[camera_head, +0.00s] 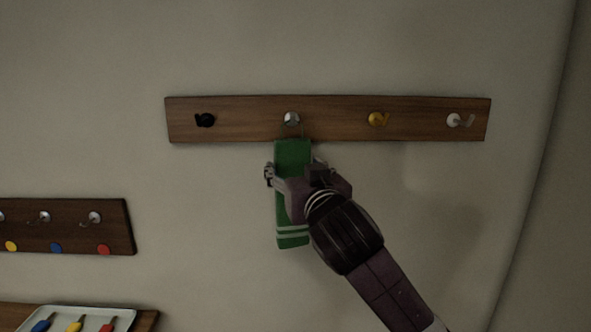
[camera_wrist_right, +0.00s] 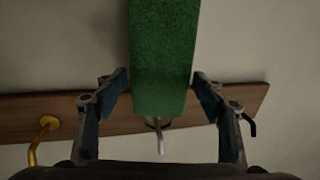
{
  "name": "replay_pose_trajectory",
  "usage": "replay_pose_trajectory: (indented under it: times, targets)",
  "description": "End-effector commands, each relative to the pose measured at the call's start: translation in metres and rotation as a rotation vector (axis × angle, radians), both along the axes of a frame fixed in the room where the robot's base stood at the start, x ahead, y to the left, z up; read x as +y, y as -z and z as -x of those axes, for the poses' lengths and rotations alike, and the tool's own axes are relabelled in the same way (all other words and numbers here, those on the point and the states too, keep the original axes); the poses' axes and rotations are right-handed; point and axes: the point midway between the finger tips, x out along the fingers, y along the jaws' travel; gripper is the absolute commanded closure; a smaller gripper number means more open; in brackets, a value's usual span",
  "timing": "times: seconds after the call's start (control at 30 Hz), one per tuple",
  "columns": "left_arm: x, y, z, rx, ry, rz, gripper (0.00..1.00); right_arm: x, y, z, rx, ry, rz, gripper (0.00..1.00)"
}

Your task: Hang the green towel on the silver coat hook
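The green towel (camera_head: 292,225), with pale stripes near its bottom, hangs upright just below the silver coat hook (camera_head: 292,118). A thin loop shows at its top beside the hook; I cannot tell for sure whether it sits over the hook. My right gripper (camera_head: 296,174) is around the towel, one finger on each side. In the right wrist view, the fingers (camera_wrist_right: 161,78) stand apart with slight gaps beside the towel (camera_wrist_right: 164,60), and the silver hook (camera_wrist_right: 160,140) shows beyond the towel's end. My left gripper is out of view.
The wooden rack (camera_head: 245,132) also carries a black hook (camera_head: 205,120), a gold hook (camera_head: 378,119) and a white hook (camera_head: 458,120). A lower rack (camera_head: 75,232) with coloured dots is at left, above a tray (camera_head: 105,312) with coloured items.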

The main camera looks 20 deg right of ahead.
Motion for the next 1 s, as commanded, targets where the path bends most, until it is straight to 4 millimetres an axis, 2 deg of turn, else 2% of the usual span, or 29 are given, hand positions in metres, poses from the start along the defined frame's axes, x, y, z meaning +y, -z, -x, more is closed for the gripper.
replay_pose_trajectory:
  times: [0.1, 0.43, 0.8, 1.0]
  targets:
    - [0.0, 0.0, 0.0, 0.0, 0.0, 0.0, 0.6, 0.0, 0.0, 0.0, 0.0, 0.0, 0.0, 0.24]
    - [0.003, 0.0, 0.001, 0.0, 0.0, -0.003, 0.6, 0.001, 0.001, 0.004, 0.002, -0.001, 0.0, 0.24]
    - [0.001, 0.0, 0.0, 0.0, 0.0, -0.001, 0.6, 0.005, 0.0, 0.058, 0.0, -0.002, -0.002, 0.24]
    - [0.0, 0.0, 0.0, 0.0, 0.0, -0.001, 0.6, 0.005, 0.0, 0.074, 0.0, 0.0, 0.0, 0.24]
